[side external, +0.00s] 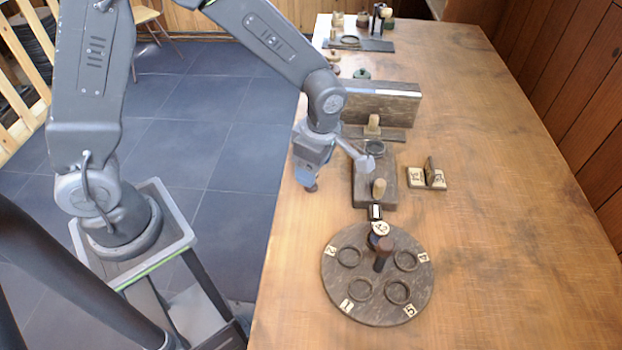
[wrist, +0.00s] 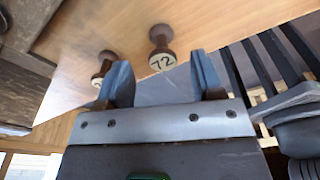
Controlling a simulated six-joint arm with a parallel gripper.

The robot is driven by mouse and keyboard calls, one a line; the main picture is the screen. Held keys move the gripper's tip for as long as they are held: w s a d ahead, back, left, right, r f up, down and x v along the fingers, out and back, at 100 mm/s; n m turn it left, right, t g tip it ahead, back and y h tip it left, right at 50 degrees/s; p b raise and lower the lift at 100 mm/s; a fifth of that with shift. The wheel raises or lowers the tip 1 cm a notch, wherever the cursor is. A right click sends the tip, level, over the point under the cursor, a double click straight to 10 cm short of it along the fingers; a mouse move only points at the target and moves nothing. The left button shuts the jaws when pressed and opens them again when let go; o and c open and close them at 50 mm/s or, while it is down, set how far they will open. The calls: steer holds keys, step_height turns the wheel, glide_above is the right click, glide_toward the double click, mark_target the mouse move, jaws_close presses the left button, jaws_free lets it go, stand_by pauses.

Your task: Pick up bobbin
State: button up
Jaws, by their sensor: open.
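In the wrist view a dark brown spool-shaped bobbin (wrist: 161,40) with a pale disc marked 72 shows between and beyond the fingers of my gripper (wrist: 161,75). A second similar bobbin (wrist: 102,68) is partly behind the left finger. My gripper is open, with nothing between its fingers. In the side view my gripper (side external: 338,172) hangs over the table's left part, its fingers spread. A small dark object (side external: 311,187) shows below its left finger; I cannot tell whether it is one of these bobbins.
A round dark board (side external: 340,285) with ring recesses and numbered tags stands at the front, dark pegs upright near its middle. Behind are a long upright block (side external: 400,103) and small stands. The table's right side is clear.

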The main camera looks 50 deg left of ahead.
steer(key=f, duration=0.4)
steer(key=shift+s+a+f, duration=0.25)
steer(key=shift+s+a, duration=0.05)
steer(key=c, duration=1)
steer(key=shift+r, duration=0.1)
